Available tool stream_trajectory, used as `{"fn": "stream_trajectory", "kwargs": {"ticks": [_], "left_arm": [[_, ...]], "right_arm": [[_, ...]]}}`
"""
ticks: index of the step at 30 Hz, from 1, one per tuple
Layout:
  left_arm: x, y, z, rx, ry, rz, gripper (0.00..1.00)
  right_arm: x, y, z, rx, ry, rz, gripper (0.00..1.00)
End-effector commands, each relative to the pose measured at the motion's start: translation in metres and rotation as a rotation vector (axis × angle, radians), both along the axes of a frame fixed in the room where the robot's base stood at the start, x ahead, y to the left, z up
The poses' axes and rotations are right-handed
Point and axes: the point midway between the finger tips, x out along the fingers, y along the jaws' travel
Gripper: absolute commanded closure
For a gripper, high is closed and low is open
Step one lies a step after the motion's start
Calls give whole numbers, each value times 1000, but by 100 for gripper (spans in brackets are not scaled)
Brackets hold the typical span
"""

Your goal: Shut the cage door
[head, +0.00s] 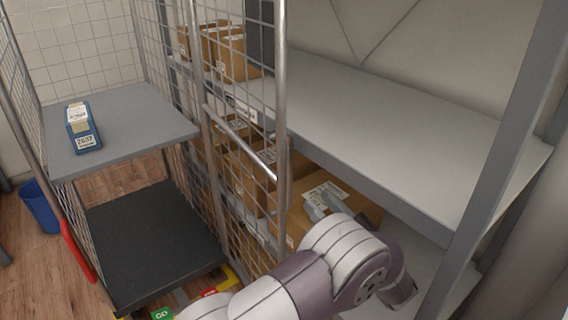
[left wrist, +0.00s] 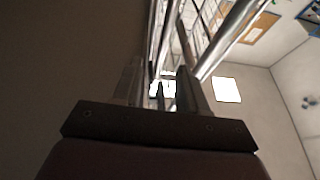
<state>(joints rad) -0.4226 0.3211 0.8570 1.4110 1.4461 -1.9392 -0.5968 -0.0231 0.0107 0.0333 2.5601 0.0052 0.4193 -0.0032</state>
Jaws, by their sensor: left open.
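The cage door (head: 239,150) is a mesh panel in a metal tube frame, with a slanting bar (head: 238,141) across it. It stands swung open at the right of the roll cage, beside the shelving. The cage holds a grey shelf (head: 120,150) and a dark base (head: 150,245), with its front uncovered. My left gripper (head: 318,203) is just right of the door's free upright (head: 281,80), in front of a carton and partly hidden by my arm. In the left wrist view, its fingers (left wrist: 160,85) are apart, with metal tubes close beyond them; contact is unclear. My right gripper is not in view.
A blue-and-white box (head: 82,127) lies on the cage shelf. A shelving rack (head: 400,125) with several cartons (head: 225,52) stands close behind and right of the door. A blue bin (head: 41,206) and red bar (head: 76,250) are at the left.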

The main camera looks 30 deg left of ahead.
Motion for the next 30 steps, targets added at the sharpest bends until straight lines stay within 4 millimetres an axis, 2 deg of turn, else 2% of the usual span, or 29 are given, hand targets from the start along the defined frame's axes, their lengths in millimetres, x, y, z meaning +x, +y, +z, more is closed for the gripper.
{"fn": "stream_trajectory", "kwargs": {"ticks": [3,12,15,21,28,30], "left_arm": [[-1,14,8,15,-8,33,58],[19,81,36,14,-11,30,58],[25,96,44,15,-9,29,58],[30,111,51,15,-6,25,58],[30,111,52,15,-7,24,58],[30,111,52,15,-7,24,81]], "right_arm": [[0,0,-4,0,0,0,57],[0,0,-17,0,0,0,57],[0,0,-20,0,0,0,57],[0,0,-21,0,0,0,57],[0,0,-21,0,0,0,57],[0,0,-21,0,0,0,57]]}}
